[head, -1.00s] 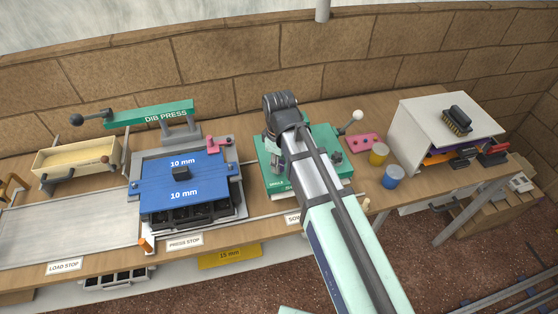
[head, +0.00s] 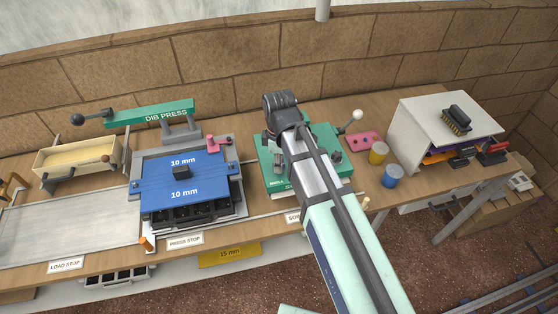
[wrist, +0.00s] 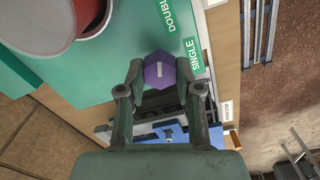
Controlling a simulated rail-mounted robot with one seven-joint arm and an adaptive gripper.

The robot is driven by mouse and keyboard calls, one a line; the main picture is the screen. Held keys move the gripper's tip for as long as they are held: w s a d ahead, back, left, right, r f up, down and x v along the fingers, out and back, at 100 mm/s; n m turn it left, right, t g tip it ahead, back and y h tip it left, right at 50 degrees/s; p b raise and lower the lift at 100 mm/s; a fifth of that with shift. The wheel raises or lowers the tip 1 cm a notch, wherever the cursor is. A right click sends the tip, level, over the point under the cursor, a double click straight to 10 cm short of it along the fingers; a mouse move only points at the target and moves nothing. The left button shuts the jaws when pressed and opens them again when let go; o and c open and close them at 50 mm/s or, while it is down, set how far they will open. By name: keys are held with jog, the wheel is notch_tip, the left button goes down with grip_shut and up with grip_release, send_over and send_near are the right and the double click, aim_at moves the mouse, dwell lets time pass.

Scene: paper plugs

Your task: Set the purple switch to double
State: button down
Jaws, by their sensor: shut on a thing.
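The purple switch (wrist: 160,71) is a six-sided knob with a short pale mark on its face, seen in the wrist view. My gripper (wrist: 161,72) has one finger on each side of it and is shut on it. The green labels SINGLE (wrist: 191,53) and DOUBLE (wrist: 170,14) lie beside the knob on the green machine (wrist: 100,75), SINGLE closer to it. I cannot tell which label the mark points to. In the head view my arm covers the switch and the gripper tips; part of the green machine (head: 273,167) shows beside the arm.
Left of the green machine stands the press with a blue 10 mm plate (head: 186,182). To its right are a lever with a white ball (head: 357,115), a pink block (head: 363,141), a yellow pot (head: 378,153) and a blue pot (head: 392,176). A red-rimmed container (wrist: 90,15) is close in the wrist view.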

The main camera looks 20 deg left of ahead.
jog(key=c, duration=0.8)
grip_release()
notch_tip(320, 180, up, 12)
